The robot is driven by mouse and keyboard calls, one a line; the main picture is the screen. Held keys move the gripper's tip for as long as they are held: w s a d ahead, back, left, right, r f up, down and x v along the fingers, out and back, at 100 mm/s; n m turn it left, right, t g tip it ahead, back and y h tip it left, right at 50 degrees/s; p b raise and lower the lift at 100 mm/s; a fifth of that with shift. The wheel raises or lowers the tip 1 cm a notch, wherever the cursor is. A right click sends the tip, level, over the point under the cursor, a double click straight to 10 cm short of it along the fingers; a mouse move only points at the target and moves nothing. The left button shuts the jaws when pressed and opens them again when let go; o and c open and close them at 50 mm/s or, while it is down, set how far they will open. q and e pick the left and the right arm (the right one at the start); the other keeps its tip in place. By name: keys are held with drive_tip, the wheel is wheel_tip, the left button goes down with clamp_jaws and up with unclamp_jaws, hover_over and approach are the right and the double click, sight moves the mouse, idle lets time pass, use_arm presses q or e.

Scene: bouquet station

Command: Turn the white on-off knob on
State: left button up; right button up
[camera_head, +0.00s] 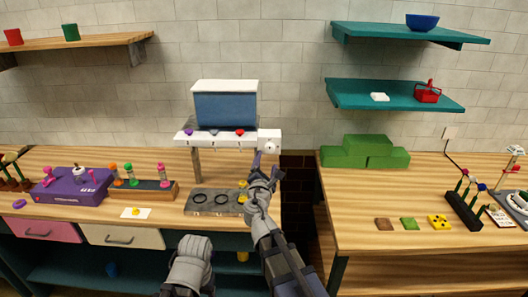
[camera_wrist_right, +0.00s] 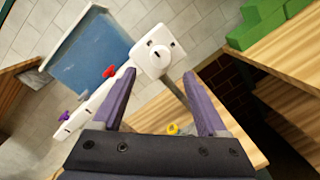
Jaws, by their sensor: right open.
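The white on-off knob (camera_head: 270,147) is on the front of a white box at the right end of the dispenser's white shelf. In the right wrist view the round knob (camera_wrist_right: 160,55) shows a short dark mark and lies just beyond the gap between my fingertips. My right gripper (camera_head: 265,170) is open and empty, just below and in front of the knob. It also shows in the wrist view (camera_wrist_right: 161,76), its two fingers spread apart. I cannot tell whether a finger touches the box.
The dispenser has a blue tank (camera_head: 226,109) and small purple, grey and red taps along its shelf. Below is a grey tray (camera_head: 212,212) with dark rings; a yellow object (camera_head: 243,192) is beside my right wrist. Green blocks (camera_head: 365,153) stand on the right counter, beyond a gap.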

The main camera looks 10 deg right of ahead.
sight(270, 150)
drive_tip(key=x, duration=0.7)
drive_tip(key=shift+w, duration=0.15)
drive_tip(key=shift+c, duration=0.3)
clamp_jaws()
